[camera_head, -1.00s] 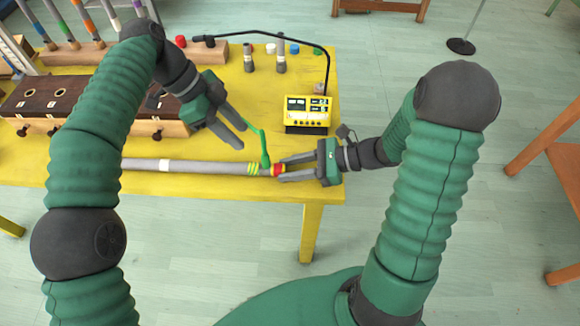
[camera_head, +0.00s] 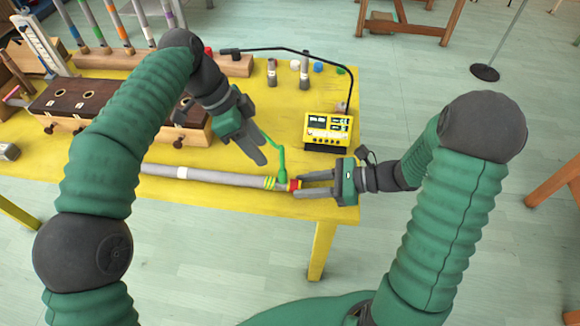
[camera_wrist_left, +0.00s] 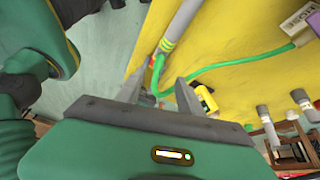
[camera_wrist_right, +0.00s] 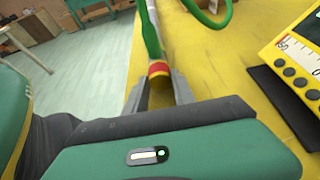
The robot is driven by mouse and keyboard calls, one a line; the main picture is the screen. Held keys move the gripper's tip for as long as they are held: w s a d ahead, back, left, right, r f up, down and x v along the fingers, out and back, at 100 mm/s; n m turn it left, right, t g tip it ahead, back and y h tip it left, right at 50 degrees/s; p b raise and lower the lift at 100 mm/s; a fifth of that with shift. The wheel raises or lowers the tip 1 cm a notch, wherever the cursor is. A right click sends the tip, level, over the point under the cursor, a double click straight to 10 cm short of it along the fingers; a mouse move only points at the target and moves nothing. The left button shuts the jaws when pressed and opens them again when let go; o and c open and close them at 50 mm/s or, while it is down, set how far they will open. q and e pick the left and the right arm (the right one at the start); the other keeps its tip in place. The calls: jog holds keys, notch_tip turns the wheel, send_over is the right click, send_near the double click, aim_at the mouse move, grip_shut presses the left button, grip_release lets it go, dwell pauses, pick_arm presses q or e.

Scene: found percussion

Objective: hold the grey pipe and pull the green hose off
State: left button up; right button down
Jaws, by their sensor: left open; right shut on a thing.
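The grey pipe (camera_head: 225,178) lies along the front edge of the yellow table. It has a white band, yellow-green stripes and a red band (camera_wrist_right: 158,68) near its right end. The green hose (camera_head: 281,163) stands up from the pipe near that end and bends away; it also shows in the left wrist view (camera_wrist_left: 235,63). My right gripper (camera_head: 298,186) is shut on the pipe's red-banded end. My left gripper (camera_head: 260,160) is open just up and left of the hose, its fingers pointing down toward it. Whether its fingers touch the hose I cannot tell.
A yellow meter (camera_head: 328,128) with a black cable stands behind my right gripper. A dark-topped wooden box (camera_head: 85,100) is at the left. Small grey cylinders (camera_head: 304,72) and coloured caps stand at the back. The table's right edge is close to my right gripper.

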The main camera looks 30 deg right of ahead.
pick_arm(q)
jog(key=s+n, duration=0.1)
jog(key=n, duration=0.2)
jog(key=n+t+y, duration=0.1)
jog(key=n+t, duration=0.5)
jog(key=n, duration=0.6)
send_near(282, 171)
jog(key=x, duration=1.1)
jog(key=shift+d+f, duration=0.1)
jog(key=shift+f, duration=0.15)
grip_shut()
